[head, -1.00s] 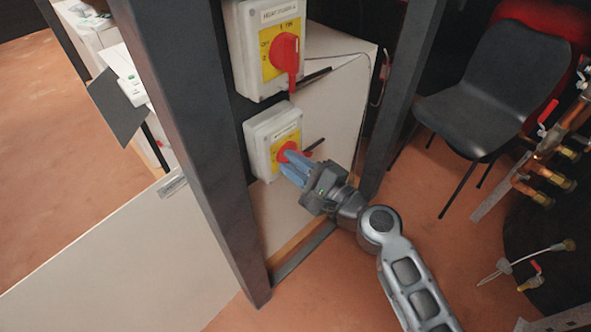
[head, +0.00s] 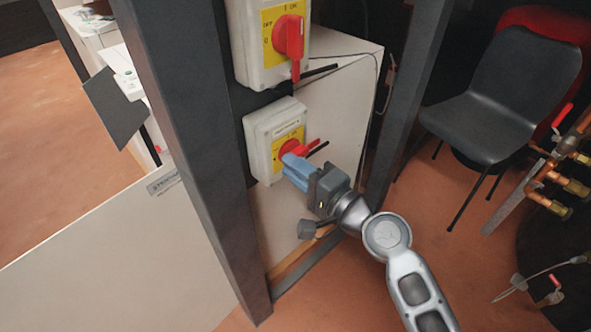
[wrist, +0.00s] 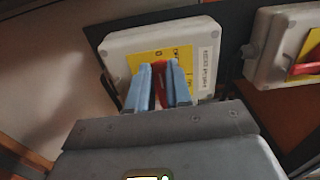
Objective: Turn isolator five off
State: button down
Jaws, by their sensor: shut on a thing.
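The lower isolator is a pale box (head: 258,135) with a yellow plate and a red rotary handle (head: 298,150), fixed beside a dark post. Its label is too small to read, so I cannot tell its number. My gripper (head: 291,163) has blue fingers and is at the handle from the lower right. In the wrist view my gripper (wrist: 158,88) is shut on the red handle (wrist: 160,75), one finger on each side. The fingers hide part of the handle and plate. The box fills the middle of the wrist view (wrist: 208,42).
A second isolator (head: 247,60) with a red handle (head: 290,38) is mounted just above. A dark post (head: 190,130) stands close at left, another (head: 408,100) at right. A black chair (head: 497,95) and copper pipes (head: 560,170) are at the right.

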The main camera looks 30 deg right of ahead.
jog(key=shift+f, duration=0.1)
jog(key=c, duration=1)
grip_release()
jog(key=shift+c, duration=0.2)
jog(key=v, duration=0.7)
jog(key=shift+s+b, duration=0.3)
jog(key=shift+s, duration=0.05)
jog(key=shift+d, duration=0.1)
